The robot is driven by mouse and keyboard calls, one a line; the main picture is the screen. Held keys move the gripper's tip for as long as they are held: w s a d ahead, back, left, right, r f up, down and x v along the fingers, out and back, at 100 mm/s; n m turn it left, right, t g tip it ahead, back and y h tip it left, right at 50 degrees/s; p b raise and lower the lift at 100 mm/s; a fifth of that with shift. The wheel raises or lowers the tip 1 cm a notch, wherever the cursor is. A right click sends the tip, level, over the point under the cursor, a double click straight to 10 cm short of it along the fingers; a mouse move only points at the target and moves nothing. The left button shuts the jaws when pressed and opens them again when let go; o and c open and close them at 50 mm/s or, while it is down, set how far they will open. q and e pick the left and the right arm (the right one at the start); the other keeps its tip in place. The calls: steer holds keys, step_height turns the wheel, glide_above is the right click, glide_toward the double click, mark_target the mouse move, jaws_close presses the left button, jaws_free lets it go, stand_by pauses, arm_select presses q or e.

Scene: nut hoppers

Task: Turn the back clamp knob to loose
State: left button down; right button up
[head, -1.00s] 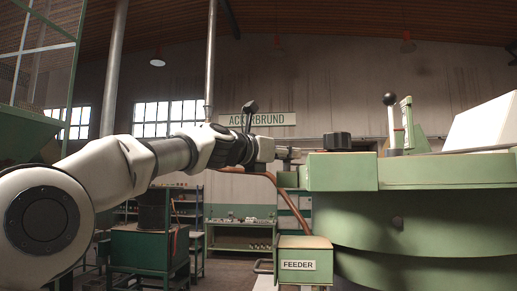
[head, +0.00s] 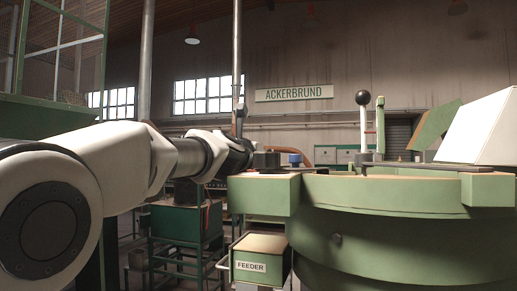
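A black knob (head: 266,160) stands on the near left block of the green machine (head: 390,190). A smaller blue knob (head: 295,159) shows just right of it and seems farther back. I cannot tell which is the back clamp knob. My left arm comes in from the left, and its dark wrist ends by the black knob. My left gripper (head: 257,147) is mostly hidden there, small and end-on. I cannot tell whether it is open or shut, or whether it touches a knob. My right gripper is not in view.
A lever with a black ball (head: 362,98) rises from the machine top, beside an upright green part (head: 380,125) and a white slanted panel (head: 478,128). A box labelled FEEDER (head: 262,245) sits below the machine's left side. A green cabinet (head: 185,220) stands behind.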

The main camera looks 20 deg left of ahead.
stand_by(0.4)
arm_select(q)
steer(key=c, duration=0.9)
jaws_free()
steer(key=shift+o, duration=0.8)
steer(key=shift+w+f, duration=0.1)
steer(key=shift+w, duration=0.35)
